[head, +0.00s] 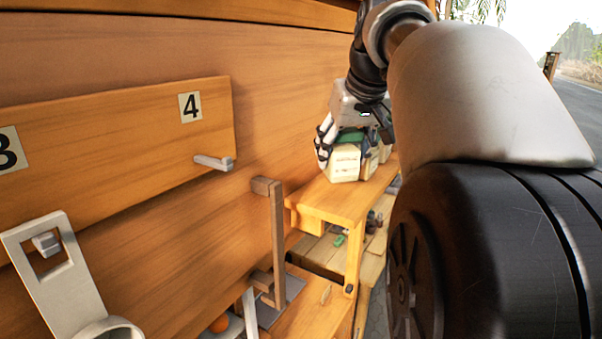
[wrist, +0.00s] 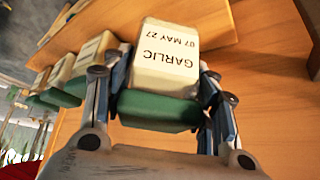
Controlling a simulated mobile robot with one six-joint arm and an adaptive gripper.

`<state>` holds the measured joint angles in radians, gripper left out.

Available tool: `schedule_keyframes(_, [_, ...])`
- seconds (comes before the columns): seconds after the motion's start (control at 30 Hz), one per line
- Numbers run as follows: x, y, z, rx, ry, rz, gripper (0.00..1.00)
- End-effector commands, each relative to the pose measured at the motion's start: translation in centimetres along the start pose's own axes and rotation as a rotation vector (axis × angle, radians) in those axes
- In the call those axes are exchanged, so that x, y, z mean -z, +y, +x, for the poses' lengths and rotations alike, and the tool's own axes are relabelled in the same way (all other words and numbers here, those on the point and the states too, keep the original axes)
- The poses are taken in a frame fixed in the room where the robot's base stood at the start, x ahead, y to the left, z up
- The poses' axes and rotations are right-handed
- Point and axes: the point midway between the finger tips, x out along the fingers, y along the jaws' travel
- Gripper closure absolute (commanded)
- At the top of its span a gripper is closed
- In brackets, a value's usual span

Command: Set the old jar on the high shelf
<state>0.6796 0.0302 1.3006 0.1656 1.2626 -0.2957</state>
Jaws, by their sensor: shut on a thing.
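A cream jar (head: 344,163) with a green lid is between the fingers of my gripper (head: 346,155) in the head view. In the wrist view the jar (wrist: 166,55) appears upside down, its label reading GARLIC 07 MAY 27. The fingers of my gripper (wrist: 160,84) are shut on it from both sides. The jar is at the wooden shelf (head: 337,201), near its left edge. I cannot tell whether its base touches the board. The shelf surface (wrist: 265,75) also shows in the wrist view.
Several similar labelled jars (wrist: 62,70) stand in a row beside the held one. A lower shelf (head: 330,252) holds small items. A numbered board (head: 130,135) with pegs (head: 213,162) and a wooden bracket (head: 277,235) are on the wall to the left.

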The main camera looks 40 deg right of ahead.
Motion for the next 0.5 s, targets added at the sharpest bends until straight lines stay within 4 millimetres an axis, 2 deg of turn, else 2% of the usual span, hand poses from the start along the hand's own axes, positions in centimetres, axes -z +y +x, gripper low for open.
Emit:
schedule_keyframes(0.23, [-1.8, 0.0, 2.8, 0.000, 0.000, 0.001, 0.79])
schedule_keyframes(0.5, [-2.0, 0.0, 3.1, 0.000, 0.002, 0.000, 0.79])
